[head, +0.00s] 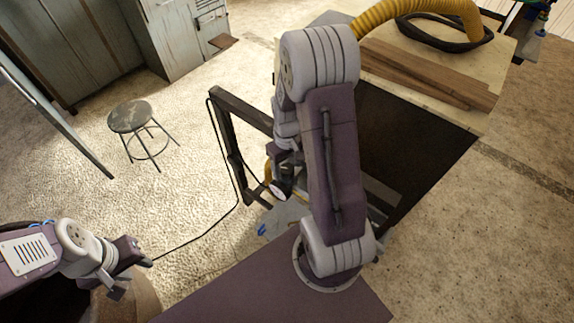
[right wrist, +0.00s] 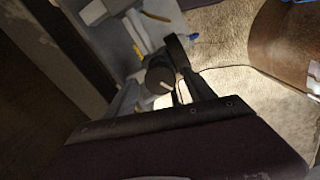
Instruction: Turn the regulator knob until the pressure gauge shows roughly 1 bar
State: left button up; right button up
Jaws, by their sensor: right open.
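The regulator knob (right wrist: 160,80) is a dark round cap with a pale mark on its side. In the right wrist view it lies between the two fingers of my right gripper (right wrist: 152,78), which is open around it; I cannot tell whether either finger touches it. In the head view a small pale round face, probably the pressure gauge (head: 277,191), shows below my right wrist beside a yellow part (head: 268,170). Its needle is too small to read. My right arm hides the knob in the head view. My left gripper (head: 132,278) is open and empty at lower left.
A dark frame rail (head: 230,135) stands beside the right arm. A grey tray (right wrist: 118,42) holds tools, some with blue ends. A stool (head: 130,117) stands on the floor at left. A bench with planks (head: 430,75) and a yellow hose (head: 405,12) is behind.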

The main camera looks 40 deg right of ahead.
aim_at(287, 168)
notch_tip(287, 168, up, 9)
jog(key=shift+r, duration=0.1)
dwell(0.6)
jog(key=s+a+f+t+b, duration=0.1)
jog(key=s+a+f+b, duration=0.2)
jog(key=s+a+f, duration=0.3)
jog(key=a+f, duration=0.1)
jog(key=a, duration=0.4)
jog(key=shift+b, duration=0.4)
jog(key=shift+s+r, duration=0.15)
jog(key=shift+s, duration=0.1)
